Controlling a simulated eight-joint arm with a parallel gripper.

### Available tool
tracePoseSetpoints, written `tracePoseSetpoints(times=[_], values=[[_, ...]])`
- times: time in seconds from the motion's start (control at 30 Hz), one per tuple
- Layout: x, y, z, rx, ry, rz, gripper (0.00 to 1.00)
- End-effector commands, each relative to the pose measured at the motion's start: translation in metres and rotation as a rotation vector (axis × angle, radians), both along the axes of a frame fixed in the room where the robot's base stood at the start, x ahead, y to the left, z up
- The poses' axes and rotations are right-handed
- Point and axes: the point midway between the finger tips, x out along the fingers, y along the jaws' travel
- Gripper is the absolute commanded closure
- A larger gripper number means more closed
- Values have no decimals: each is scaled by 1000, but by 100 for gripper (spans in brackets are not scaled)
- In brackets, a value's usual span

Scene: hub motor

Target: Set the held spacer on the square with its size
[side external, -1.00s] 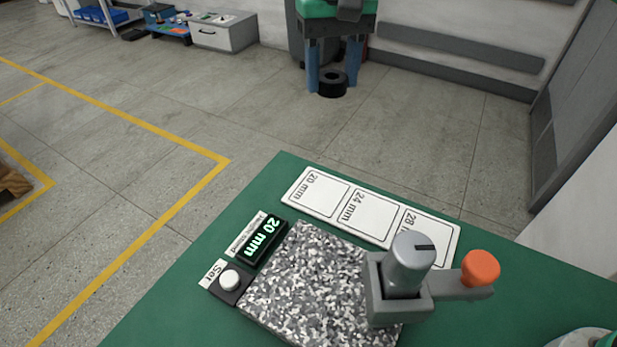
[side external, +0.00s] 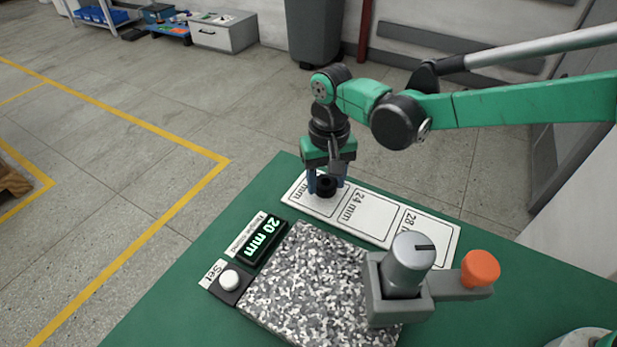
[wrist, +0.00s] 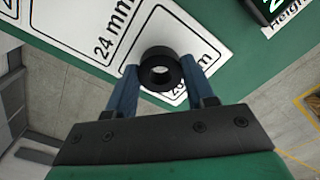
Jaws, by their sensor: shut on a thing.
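A black ring-shaped spacer (side external: 326,186) is between the blue fingers of my gripper (side external: 326,184), over the 20 mm square (side external: 318,206) at the left end of the white card. In the wrist view the spacer (wrist: 160,70) is pinched between both fingertips (wrist: 160,77) and partly covers that square's label. I cannot tell whether it touches the card or hangs just above it. The 24 mm square (side external: 366,213) and the 28 mm square (side external: 425,232) are bare. The height display (side external: 264,239) reads 20 mm.
The speckled stone plate (side external: 310,280) carries a grey gauge post with an orange knob (side external: 480,268) at the right. A white Set button (side external: 229,280) sits left of the plate. The green table (side external: 170,305) is clear at the front left.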

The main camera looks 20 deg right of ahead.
Motion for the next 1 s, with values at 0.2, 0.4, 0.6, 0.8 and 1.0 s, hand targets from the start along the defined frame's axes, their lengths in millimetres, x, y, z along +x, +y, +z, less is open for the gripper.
tracePoseSetpoints(times=[0.2,0.4,0.6,0.8,1.0], values=[[0,0,-10,0,0,0,100],[0,0,-11,0,0,0,100],[0,0,-12,0,0,0,20],[0,0,-12,0,0,0,20],[0,0,-2,0,0,0,20]])
